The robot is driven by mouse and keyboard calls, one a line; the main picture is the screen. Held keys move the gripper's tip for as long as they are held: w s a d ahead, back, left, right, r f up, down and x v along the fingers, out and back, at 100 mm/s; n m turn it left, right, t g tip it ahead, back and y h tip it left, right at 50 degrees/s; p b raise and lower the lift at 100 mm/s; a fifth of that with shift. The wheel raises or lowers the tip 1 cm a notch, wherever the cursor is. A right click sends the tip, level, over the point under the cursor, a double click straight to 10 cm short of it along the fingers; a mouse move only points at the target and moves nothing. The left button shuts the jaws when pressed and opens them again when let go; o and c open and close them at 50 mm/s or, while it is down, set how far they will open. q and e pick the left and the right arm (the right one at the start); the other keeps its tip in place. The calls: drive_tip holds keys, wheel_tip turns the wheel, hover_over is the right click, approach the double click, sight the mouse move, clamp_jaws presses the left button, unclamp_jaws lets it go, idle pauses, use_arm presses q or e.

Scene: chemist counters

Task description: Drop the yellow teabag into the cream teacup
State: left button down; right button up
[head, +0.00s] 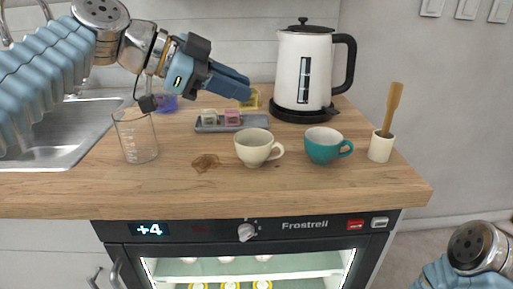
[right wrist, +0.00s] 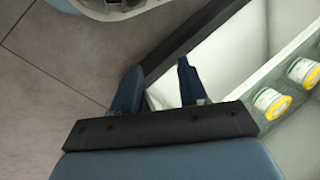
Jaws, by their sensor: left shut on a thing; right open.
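The yellow teabag (head: 254,99) shows at the fingertips of my left gripper (head: 243,88), which is shut on it; the fingers hide part of it. They are behind the cream teacup, over the back of the counter. The cream teacup (head: 252,150) stands upright near the middle of the wooden counter, its handle to the right. My right gripper (right wrist: 160,84) is open and empty in the right wrist view, away from the cup and teabag.
A grey tray (head: 256,122) holds pale green and pink teabags; a purple one (head: 166,103) lies left. A glass beaker (head: 136,136), teal cup (head: 324,146), white kettle (head: 302,70) and spatula holder (head: 381,147) stand around. A brown stain (head: 205,162) marks the counter.

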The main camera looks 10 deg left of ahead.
use_arm(q)
drive_tip(key=shift+f, duration=0.45)
drive_tip(key=c, duration=1)
unclamp_jaws()
drive_tip(key=shift+a+r, duration=0.1)
drive_tip(key=v, duration=1.3)
drive_tip(key=shift+s+a, duration=0.2)
drive_tip(key=shift+a, duration=0.05)
drive_tip(key=shift+r, duration=0.1)
